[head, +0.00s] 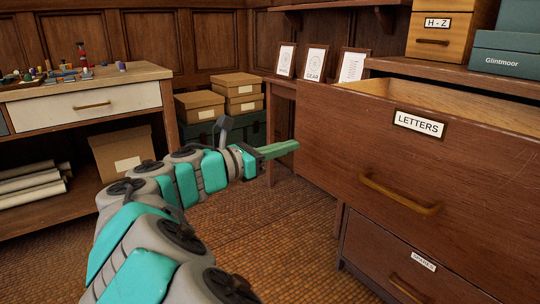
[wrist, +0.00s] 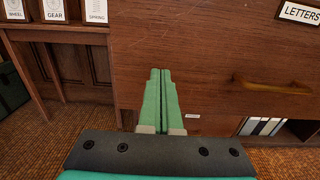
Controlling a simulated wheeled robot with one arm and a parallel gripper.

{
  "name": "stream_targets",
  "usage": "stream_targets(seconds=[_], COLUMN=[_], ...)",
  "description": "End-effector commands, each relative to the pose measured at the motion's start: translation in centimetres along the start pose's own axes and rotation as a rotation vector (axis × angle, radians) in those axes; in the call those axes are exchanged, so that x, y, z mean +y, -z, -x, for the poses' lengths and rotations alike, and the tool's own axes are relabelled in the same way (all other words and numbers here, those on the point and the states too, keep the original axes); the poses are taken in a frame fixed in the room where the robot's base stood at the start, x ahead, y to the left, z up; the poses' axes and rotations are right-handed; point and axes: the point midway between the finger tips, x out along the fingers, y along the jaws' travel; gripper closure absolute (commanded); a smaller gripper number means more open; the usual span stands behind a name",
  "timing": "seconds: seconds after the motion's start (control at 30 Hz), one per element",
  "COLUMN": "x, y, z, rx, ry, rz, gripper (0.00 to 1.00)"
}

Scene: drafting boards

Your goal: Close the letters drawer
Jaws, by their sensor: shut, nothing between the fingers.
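The letters drawer (head: 328,152) is a brown wooden drawer, pulled far out, with a white LETTERS label (head: 419,124) and a wooden handle (head: 400,193). Its front fills much of the wrist view (wrist: 210,50), with the handle (wrist: 276,87) at the right. My gripper (head: 296,147) has green fingers pressed together, holding nothing. It is just in front of the left part of the drawer front in the head view. In the wrist view the fingertips (wrist: 160,72) point at the drawer front; I cannot tell whether they touch it.
Below is another drawer (head: 385,248) with a small label, shut or nearly so. Boxes (head: 442,30) stand on the cabinet top. A small table with framed cards (head: 316,62) is beyond. A workbench (head: 85,88) stands at left.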

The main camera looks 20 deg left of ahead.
Motion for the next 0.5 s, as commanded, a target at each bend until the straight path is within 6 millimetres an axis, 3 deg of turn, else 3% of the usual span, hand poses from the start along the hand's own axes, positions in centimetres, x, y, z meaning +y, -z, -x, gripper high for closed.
stream_targets(seconds=[0.2, 0.5], x=[-0.1, 0.0], y=[0.2, 0.1], z=[-4.0, -6.4], rx=[0.002, 0.001], ry=[0.004, 0.0], rz=[-0.001, -0.001], gripper=[1.0, 1.0])
